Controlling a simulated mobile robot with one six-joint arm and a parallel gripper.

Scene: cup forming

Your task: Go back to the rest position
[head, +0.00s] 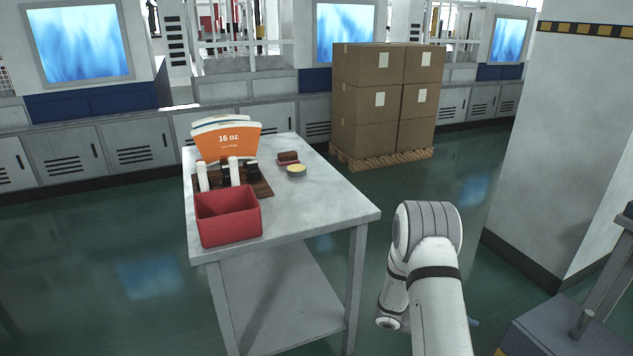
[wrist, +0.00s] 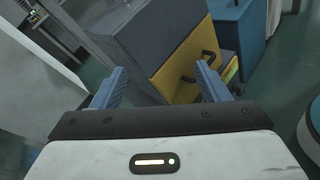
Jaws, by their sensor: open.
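My gripper (wrist: 162,88) shows in the wrist view with its two blue fingers spread apart and nothing between them. Beyond the fingers are a grey and yellow cabinet (wrist: 187,62) and the green floor. In the head view my white arm stands at the lower right, off the right side of the table, and bends down and away. The gripper's fingers cannot be made out clearly there; my arm hides most of that end.
A grey table (head: 320,208) carries a red bin (head: 229,218), orange 16 oz paper blanks (head: 228,142), a brown rack with bottles (head: 262,188) and a small yellow-topped tin (head: 297,170). Stacked boxes (head: 385,95) stand behind. A white pillar (head: 565,130) and dark machine (head: 575,330) are right.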

